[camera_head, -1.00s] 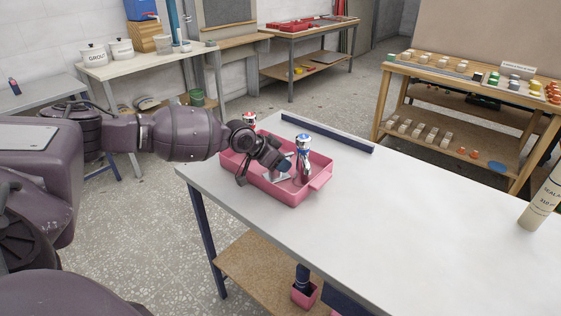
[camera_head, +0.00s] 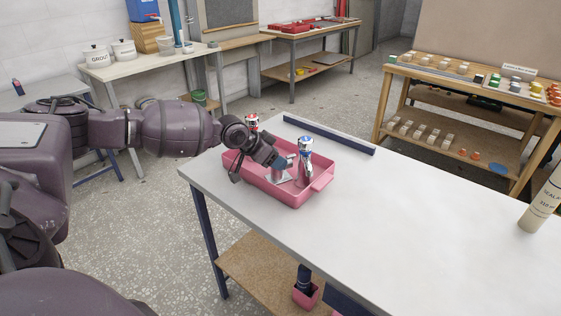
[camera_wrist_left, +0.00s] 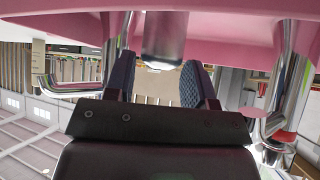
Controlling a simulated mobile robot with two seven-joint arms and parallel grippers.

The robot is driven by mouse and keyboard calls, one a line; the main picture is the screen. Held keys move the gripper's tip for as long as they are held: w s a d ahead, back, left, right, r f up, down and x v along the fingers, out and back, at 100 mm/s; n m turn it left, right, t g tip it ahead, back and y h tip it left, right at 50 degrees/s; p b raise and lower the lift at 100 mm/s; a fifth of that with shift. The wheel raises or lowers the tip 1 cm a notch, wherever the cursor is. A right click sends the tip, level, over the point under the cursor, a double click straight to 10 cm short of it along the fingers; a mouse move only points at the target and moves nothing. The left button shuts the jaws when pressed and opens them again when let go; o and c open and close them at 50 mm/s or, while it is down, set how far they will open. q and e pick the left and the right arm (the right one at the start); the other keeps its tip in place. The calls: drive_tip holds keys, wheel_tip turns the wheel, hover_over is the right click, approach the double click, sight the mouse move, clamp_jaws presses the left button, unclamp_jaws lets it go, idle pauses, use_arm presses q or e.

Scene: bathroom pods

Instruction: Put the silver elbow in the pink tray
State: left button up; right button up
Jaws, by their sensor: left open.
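The pink tray (camera_head: 313,196) sits on the white table, and its pink wall also spans the top of the left wrist view (camera_wrist_left: 225,22). My left gripper (camera_head: 284,163) is over the tray, tilted down into it, open. In the wrist view a silver cylinder end (camera_wrist_left: 163,45), which appears to be part of the silver elbow, shows just beyond and between my spread fingertips (camera_wrist_left: 158,80). In the head view silver metal (camera_head: 281,178) shows low in the tray under my gripper, partly hidden by it. My right gripper is not in view.
A chrome tap with a blue top (camera_head: 305,160) stands in the tray close beside my gripper. A red-topped tap (camera_head: 252,122) stands behind my wrist. A dark bar (camera_head: 328,133) lies along the table's back edge. The table's right side is clear except for a sealant tube (camera_head: 542,205).

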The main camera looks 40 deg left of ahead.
use_arm(q)
drive_tip(key=p+v, duration=0.1)
drive_tip(key=v, duration=0.7)
drive_tip(key=shift+s+r, duration=0.25)
drive_tip(key=shift+r, duration=0.05)
drive_tip(key=shift+a, duration=0.1)
